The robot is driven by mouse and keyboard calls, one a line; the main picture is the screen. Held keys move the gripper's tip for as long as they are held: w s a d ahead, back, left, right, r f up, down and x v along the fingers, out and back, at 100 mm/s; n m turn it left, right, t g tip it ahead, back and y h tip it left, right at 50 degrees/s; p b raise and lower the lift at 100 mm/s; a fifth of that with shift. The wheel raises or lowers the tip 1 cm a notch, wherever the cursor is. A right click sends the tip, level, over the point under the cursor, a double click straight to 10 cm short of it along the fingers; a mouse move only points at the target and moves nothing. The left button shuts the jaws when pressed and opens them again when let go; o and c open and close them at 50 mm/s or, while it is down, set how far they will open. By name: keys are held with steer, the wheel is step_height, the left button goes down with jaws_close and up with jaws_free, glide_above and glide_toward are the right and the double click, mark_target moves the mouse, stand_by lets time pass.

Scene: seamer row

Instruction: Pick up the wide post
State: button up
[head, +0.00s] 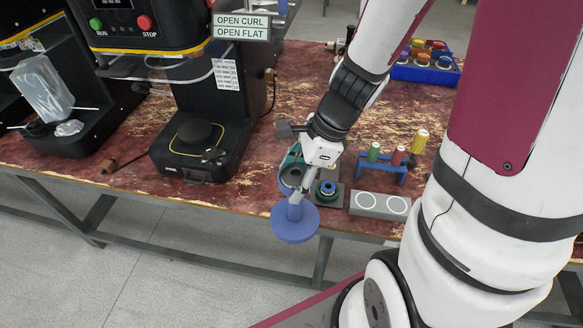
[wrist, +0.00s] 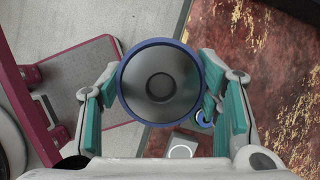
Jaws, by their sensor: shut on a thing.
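The wide post (head: 294,226) is blue with a broad round disc at its lower end and a stem above it. My gripper (head: 294,180) is shut on it and holds it in front of the table's front edge, over the floor. In the wrist view the post (wrist: 160,85) shows end-on as a dark grey round face with a blue rim, between the teal pads of my gripper (wrist: 160,98). The exact contact of the pads is partly hidden.
A green and blue ringed piece (head: 327,190) stands by the table's front edge. Beside it are a grey plate (head: 367,203) with two white circles and a blue rack (head: 386,171) of coloured posts. A blue crate (head: 428,75) is behind. A black seamer (head: 205,130) stands left.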

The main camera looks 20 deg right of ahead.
steer(key=shift+s+r+p, duration=0.2)
steer(key=shift+p, duration=0.4)
